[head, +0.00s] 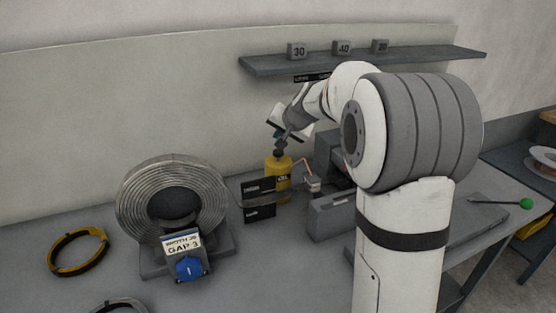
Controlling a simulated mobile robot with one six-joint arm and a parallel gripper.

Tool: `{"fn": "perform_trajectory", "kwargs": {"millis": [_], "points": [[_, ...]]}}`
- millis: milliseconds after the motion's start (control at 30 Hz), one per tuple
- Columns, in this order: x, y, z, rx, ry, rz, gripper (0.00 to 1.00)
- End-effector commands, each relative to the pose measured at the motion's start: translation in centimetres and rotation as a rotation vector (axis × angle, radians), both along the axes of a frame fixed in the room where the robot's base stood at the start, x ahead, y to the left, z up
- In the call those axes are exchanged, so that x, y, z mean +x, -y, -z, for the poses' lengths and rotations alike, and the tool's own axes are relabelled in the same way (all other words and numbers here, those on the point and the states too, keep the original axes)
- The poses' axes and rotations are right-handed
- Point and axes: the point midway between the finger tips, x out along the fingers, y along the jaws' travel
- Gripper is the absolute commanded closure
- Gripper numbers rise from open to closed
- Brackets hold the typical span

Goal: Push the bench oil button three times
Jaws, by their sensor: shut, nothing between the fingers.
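A yellow oil container (283,183) with a small dark label stands on the bench, behind a black panel (259,199). A thin reddish spout runs from it to the right. My gripper (281,150) is shut and empty, pointing down directly over the container's dark top. Its tips are at or just above that top; I cannot tell whether they touch it. The button itself is not clearly visible, as the gripper covers the top of the container. My arm comes in from the right.
A large wire coil (172,201) sits left on a stand with a blue knob (188,268) and a "GAP 3" label. A yellow-black ring (77,252) lies further left. Grey equipment (331,216) stands right of the container. A shelf (420,58) with numbered blocks hangs above.

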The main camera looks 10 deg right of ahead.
Motion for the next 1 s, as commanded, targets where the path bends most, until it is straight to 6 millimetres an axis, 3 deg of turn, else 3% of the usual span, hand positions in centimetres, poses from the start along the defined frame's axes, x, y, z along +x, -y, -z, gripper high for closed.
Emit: {"fn": "perform_trajectory", "kwargs": {"millis": [33, 200, 1000], "points": [[0.0, 0.0, 1.3, 0.0, 0.0, 0.0, 1.0], [0.0, 0.0, 2.3, 0.0, 0.002, -0.001, 1.0], [0.0, -0.1, 2.3, -0.001, 0.001, -0.002, 1.0]]}}
